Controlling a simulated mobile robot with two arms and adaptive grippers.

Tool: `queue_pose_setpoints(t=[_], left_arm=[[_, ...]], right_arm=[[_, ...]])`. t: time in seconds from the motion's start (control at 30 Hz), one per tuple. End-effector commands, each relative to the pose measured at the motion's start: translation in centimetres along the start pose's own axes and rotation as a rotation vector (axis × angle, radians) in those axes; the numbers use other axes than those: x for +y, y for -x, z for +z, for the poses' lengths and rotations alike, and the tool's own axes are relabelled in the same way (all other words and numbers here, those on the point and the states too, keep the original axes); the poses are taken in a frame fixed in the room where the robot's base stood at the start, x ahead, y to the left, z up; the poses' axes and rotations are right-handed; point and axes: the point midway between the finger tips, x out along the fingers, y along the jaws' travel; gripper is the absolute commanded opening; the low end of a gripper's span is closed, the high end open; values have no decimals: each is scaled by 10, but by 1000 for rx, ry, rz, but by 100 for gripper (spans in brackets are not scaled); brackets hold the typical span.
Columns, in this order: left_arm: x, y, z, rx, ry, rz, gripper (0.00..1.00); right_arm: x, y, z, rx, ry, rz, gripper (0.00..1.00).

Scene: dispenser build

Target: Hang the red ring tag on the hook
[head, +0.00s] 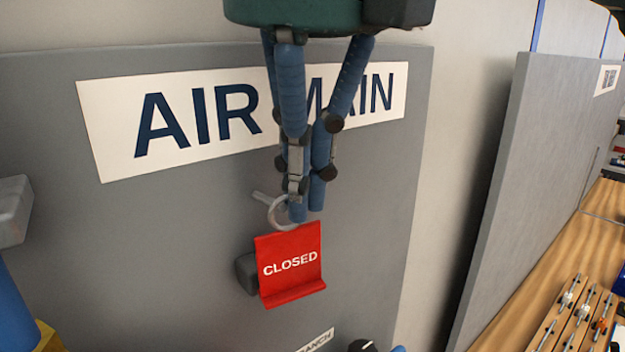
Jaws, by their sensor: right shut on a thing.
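The red tag (290,264) reads "CLOSED" and has a pale grey ring (271,217) at its top. It is upright in front of the grey board, with its lower edge bent outward. My right gripper (306,203) comes down from the top of the head view and is shut on the tag at its ring. A short pale peg (262,198), which looks like the hook, shows at the upper left of the ring. I cannot tell whether the ring is around it or only in front of it. My left gripper is not in view.
The grey board (180,240) carries an "AIR MAIN" label (105,133), partly hidden by my gripper. A dark knob (245,273) sits behind the tag's left edge. Another grey panel (535,160) and a wooden bench (575,247) with small parts stand at the right.

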Motion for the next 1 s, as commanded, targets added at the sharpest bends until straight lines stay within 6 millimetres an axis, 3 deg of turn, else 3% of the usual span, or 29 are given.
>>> queue_pose_setpoints(t=[0.17,0.3,0.83,1.0], left_arm=[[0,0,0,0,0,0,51],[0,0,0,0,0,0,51],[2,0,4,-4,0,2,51],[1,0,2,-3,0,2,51]], right_arm=[[3,-1,2,-4,-1,7,0],[3,-1,1,-3,0,7,28],[3,0,1,-3,1,7,28],[2,19,0,-9,-3,8,28]])
